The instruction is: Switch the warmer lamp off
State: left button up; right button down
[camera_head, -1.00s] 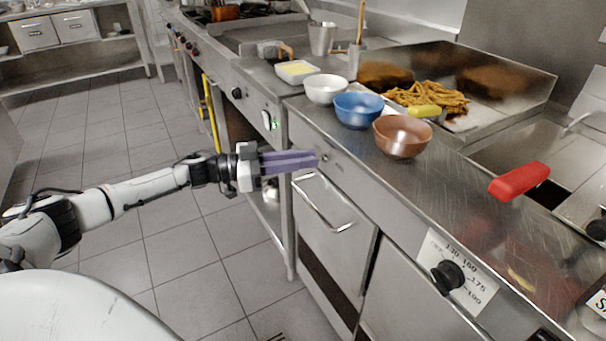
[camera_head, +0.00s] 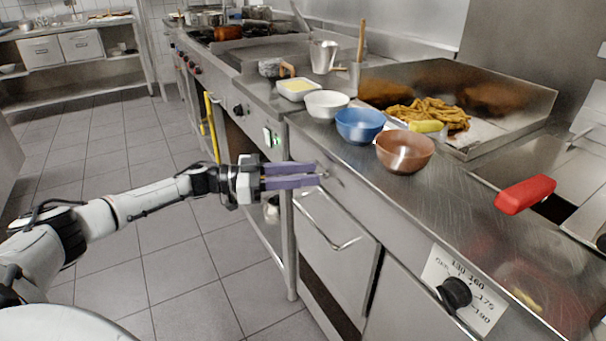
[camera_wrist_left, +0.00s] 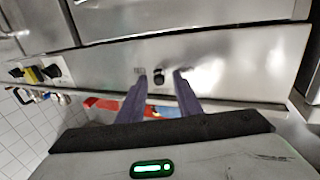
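The lamp itself does not show in any view. A small dark switch or knob (camera_wrist_left: 158,77) sits on the steel front panel below the counter, with a tiny label (camera_wrist_left: 139,71) beside it. In the left wrist view it lies between my left gripper's fingertips, which are apart; whether they touch it I cannot tell. In the head view my left gripper (camera_head: 322,175) points right at the panel, its purple fingers open and the tips close to the panel. The switch is mostly hidden there. My right gripper is not in view.
A green-lit switch (camera_head: 272,138) sits on the panel further left. White (camera_head: 326,104), blue (camera_head: 359,125) and brown (camera_head: 405,151) bowls stand on the counter above. Fries (camera_head: 430,112) lie in a steel tray. A drawer handle (camera_head: 328,222) is just below my gripper.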

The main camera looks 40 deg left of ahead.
pick_arm(q)
jog(key=v, duration=1)
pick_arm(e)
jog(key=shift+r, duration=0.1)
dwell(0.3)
